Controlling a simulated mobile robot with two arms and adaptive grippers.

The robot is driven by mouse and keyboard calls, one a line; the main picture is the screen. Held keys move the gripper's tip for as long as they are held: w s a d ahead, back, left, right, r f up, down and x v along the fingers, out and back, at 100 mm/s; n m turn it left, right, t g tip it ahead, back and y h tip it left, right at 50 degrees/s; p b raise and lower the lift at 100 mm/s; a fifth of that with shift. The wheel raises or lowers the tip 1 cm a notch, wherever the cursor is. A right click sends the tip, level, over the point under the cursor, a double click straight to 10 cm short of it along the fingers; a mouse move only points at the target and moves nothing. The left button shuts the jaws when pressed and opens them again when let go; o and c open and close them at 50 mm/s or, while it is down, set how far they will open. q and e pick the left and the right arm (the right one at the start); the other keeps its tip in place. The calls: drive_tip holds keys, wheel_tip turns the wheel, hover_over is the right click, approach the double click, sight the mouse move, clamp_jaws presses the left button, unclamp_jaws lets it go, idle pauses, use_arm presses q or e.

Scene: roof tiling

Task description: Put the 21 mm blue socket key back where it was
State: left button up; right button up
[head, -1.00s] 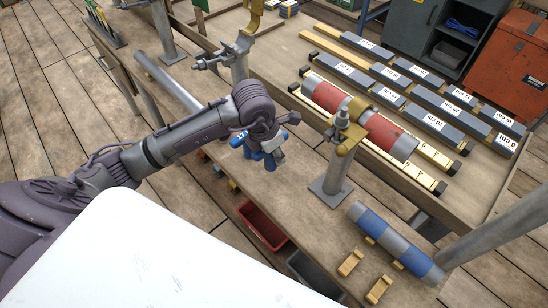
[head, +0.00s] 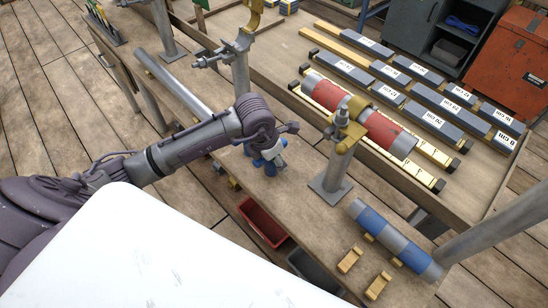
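My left gripper (head: 268,158) is at the end of the purple arm, over the near bench strip left of the middle post. Blue and pale grey parts show below its wrist, close to the bench top. A blue piece (head: 270,168) is at the fingers, but it is small and partly covered by the wrist. I cannot tell whether it is the 21 mm socket key, or whether the fingers are shut on it. No size marking is readable there. My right gripper is out of view.
A clamp post (head: 335,175) stands right of my gripper, another post (head: 240,75) behind it. A red-banded cylinder (head: 358,115) lies on yellow rails. A blue-banded cylinder (head: 395,240) lies front right. A red bin (head: 262,222) is below the bench edge. Labelled grey blocks (head: 440,95) lie behind.

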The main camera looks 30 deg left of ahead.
use_arm(q)
drive_tip(key=shift+r, duration=0.3)
drive_tip(key=v, duration=1.1)
drive_tip(key=shift+s+a+r, duration=0.1)
drive_tip(key=shift+a+r, duration=0.05)
drive_tip(key=shift+r, duration=0.2)
